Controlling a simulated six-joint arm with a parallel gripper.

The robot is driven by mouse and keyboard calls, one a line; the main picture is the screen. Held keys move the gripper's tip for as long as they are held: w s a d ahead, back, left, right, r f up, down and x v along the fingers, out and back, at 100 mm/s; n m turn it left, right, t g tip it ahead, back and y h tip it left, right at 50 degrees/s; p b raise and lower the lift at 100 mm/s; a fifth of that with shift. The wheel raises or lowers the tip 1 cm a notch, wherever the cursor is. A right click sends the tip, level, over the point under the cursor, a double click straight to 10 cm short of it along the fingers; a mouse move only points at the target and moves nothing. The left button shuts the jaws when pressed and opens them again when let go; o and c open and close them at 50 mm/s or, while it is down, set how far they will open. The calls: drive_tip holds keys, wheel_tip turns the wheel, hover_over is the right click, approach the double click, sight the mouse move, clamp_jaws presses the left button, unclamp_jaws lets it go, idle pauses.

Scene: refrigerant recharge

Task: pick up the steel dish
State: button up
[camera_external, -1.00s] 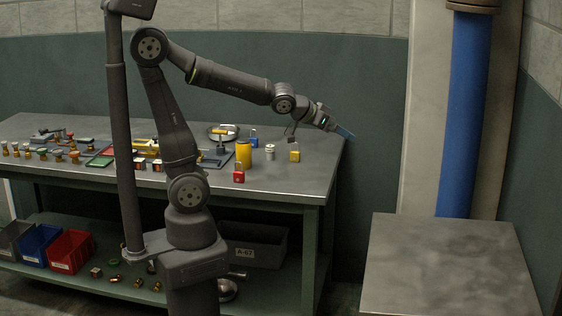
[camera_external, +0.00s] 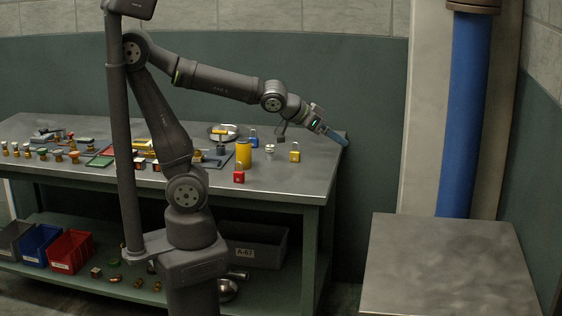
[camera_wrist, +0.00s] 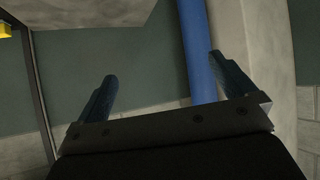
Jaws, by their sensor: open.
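A round, shallow steel dish (camera_external: 223,137) sits at the back of the workbench, with other small items in or in front of it. A second round metal bowl (camera_external: 228,291) lies on the lower shelf, partly hidden behind my base. I cannot tell for certain which one is the task's dish. My gripper (camera_external: 337,136) is above the bench's right end, well to the right of the dish on top. Its two blue fingers are apart and empty in the wrist view (camera_wrist: 162,75). Neither dish shows in the wrist view.
A yellow cylinder (camera_external: 243,154), red padlock (camera_external: 238,176), blue padlock (camera_external: 254,138) and yellow padlock (camera_external: 295,153) stand on the workbench (camera_external: 280,185). A blue pipe (camera_external: 467,110) rises at the right, behind a bare grey surface (camera_external: 450,265). Bins (camera_external: 70,250) fill the lower shelf's left.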

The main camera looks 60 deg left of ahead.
drive_tip(key=shift+c, duration=0.2)
drive_tip(key=c, duration=1.5)
drive_tip(key=shift+c, duration=0.2)
drive_tip(key=shift+w, duration=0.1)
